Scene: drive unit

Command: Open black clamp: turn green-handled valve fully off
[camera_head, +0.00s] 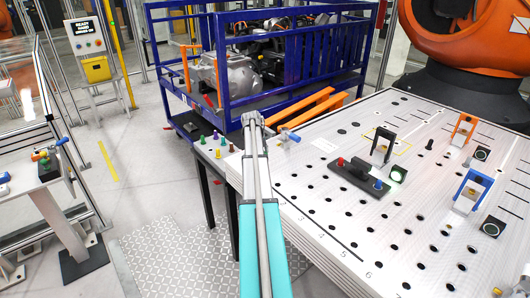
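The black clamp (382,146) stands upright on the perforated table, inside a yellow-outlined area; whether it is open or closed is too small to tell. At the far left, a small fixture with a green part (38,156) sits on a stand. This may be the green-handled valve, but its handle position is unclear. My arm reaches up the middle of the picture, and my gripper (253,120) seems to be at its far end, left of the table and well apart from the clamp and the green part. Its fingers cannot be made out.
The table (330,225) also carries an orange clamp (464,129), a blue clamp (474,188) and a black box with red and blue ends (357,178). Several coloured pegs (217,144) stand at its left corner. A blue cage (290,60) stands behind.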

